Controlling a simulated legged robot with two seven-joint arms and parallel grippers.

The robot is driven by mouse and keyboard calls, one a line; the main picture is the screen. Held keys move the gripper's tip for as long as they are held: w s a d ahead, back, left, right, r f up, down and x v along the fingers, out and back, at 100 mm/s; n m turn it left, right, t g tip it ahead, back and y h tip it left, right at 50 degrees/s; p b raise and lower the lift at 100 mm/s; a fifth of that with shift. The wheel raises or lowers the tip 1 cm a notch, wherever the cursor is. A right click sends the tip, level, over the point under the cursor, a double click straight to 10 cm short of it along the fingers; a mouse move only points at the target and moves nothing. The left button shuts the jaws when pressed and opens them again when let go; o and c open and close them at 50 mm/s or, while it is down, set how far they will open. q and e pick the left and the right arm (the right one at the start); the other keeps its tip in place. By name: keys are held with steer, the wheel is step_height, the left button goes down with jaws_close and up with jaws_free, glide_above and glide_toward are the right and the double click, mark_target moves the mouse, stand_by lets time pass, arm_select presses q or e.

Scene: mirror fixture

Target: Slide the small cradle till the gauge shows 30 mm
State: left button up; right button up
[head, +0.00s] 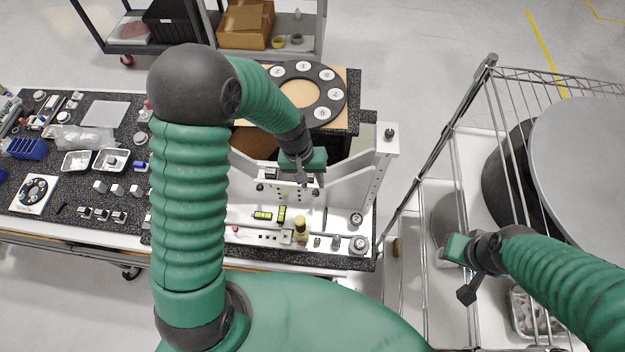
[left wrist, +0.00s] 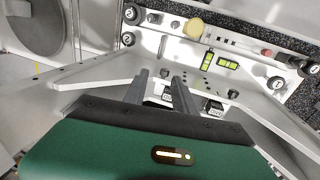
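The white mirror fixture (head: 386,152) stands on the bench under my left gripper. My left gripper (head: 302,182) points down over its middle. In the left wrist view the two dark fingers (left wrist: 160,80) are apart, with a gap between them. A small dark-and-silver block (left wrist: 167,94) shows in or below that gap; contact cannot be told. A similar block (left wrist: 214,108) sits to the right. Which is the small cradle is unclear. No gauge reading is legible. My right gripper (head: 460,270) hangs by the wire rack at right; its fingers are unclear.
A black ring with numbered discs (head: 325,98) stands behind. Loose parts cover the bench at left. The wire rack (head: 440,150) stands close on the right.

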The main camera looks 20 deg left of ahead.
arm_select(q)
steer(key=w+b+v, duration=0.1)
steer(key=b+v, duration=0.4)
steer(key=v, duration=1.1)
steer(key=shift+s+r, duration=0.3)
steer(key=shift+s, duration=0.05)
